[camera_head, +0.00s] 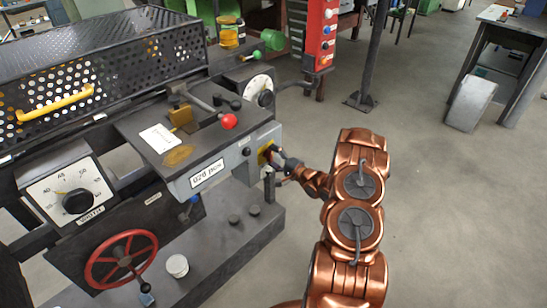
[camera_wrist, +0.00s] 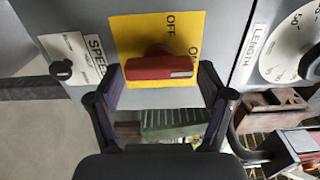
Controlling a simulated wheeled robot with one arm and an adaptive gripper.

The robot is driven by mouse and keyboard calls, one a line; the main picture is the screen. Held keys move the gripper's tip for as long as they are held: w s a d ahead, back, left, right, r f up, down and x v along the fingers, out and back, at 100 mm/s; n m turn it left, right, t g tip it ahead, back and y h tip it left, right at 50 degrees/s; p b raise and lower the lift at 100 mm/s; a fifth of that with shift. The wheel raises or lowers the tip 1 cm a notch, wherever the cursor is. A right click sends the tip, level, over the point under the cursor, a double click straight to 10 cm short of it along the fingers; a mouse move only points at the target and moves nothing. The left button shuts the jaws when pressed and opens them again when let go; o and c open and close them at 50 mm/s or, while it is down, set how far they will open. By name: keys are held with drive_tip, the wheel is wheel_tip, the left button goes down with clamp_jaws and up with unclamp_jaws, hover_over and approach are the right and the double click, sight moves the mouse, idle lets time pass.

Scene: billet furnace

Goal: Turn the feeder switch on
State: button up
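The feeder switch is a red knob (camera_wrist: 160,67) on a yellow plate (camera_wrist: 130,35) marked OFF and ON in the wrist view. Its bar lies sideways, with a pale line toward the right, below the ON mark; I cannot tell which setting it is in. My gripper (camera_wrist: 160,82) is open, with one finger on each side of the knob; whether they touch it is unclear. In the head view, the yellow plate (camera_head: 265,153) is on the grey machine's right face. My gripper (camera_head: 283,164) is at it and hides the knob.
A SPEED panel (camera_wrist: 72,55) with a black knob is left of the plate, and a LENGTH dial (camera_wrist: 290,45) is right. In the head view, a red-ball lever (camera_head: 228,121) stands on the machine top. A dark post (camera_head: 372,50) stands behind; floor right of my arm is clear.

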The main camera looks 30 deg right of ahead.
drive_tip(key=shift+o, duration=0.8)
drive_tip(key=shift+a, duration=0.1)
drive_tip(key=v, duration=1.2)
